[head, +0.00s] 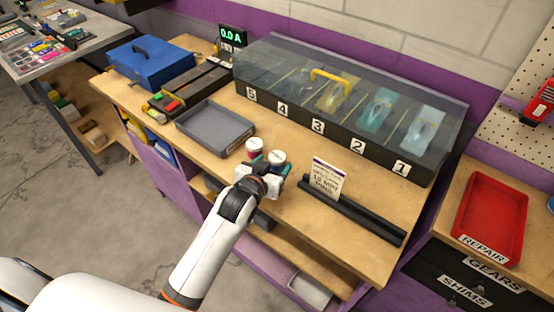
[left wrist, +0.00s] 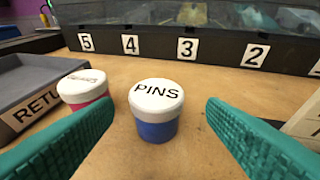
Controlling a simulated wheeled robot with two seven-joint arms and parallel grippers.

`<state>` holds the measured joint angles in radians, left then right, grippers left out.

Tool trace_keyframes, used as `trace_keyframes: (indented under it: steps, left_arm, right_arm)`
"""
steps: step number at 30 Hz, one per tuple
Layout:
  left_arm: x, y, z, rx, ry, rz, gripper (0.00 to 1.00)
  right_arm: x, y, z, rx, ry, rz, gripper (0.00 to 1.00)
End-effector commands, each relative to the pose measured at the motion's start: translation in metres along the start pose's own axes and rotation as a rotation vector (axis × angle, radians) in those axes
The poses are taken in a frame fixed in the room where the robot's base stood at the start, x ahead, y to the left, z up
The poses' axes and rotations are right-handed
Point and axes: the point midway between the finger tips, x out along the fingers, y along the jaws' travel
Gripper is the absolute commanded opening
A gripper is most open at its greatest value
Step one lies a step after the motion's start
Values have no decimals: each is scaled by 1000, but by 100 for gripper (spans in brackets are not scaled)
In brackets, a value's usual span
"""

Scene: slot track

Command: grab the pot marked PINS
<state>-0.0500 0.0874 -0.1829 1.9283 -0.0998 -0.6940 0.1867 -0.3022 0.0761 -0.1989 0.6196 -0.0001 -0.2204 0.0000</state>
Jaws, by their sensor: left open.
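The pot marked PINS (left wrist: 155,110) is blue with a white lid and stands upright on the bench. In the left wrist view it sits between and just beyond the two teal fingers of my left gripper (left wrist: 160,138), which is open, with a gap on each side. In the head view the pot (head: 277,158) is partly hidden behind the gripper (head: 264,172). A second pot (left wrist: 85,88), red with a white lid, stands to its left; its lid text is too small to read. It also shows in the head view (head: 254,147). My right gripper is not in view.
A grey tray (head: 210,146), labelled RETU... in the wrist view, lies left of the pots. A clear-topped case with numbered bays (head: 330,132) stands behind. A card (head: 326,178) in a black rail (head: 352,212) is to the right. A red tray (head: 490,205) sits farther right.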

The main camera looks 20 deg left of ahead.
Motion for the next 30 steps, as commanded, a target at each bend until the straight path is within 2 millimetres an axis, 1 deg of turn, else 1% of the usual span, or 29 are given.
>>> trace_keyframes:
  steps: [1, 5, 8, 12, 16, 19, 26, 30]
  left_arm:
    - [5, 0, 1, 0, 1, 0, 66]
    - [13, 0, 1, 0, -1, 0, 66]
    - [22, 1, 3, 0, 1, 0, 66]
    - [42, 3, 6, 0, 1, 0, 66]
    - [57, 3, 3, 0, 2, 0, 66]
    - [62, 3, 3, 0, 1, -1, 66]
    - [63, 3, 2, 0, 0, -1, 66]
    - [63, 3, 2, 0, 1, -1, 43]
  right_arm:
    - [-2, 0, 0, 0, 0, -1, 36]
    - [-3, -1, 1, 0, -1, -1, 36]
    - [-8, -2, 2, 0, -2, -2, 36]
    - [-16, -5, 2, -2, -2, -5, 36]
    - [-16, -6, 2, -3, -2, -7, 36]
    - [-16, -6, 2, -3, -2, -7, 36]
    - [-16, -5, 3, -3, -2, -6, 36]
    - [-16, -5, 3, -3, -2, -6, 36]
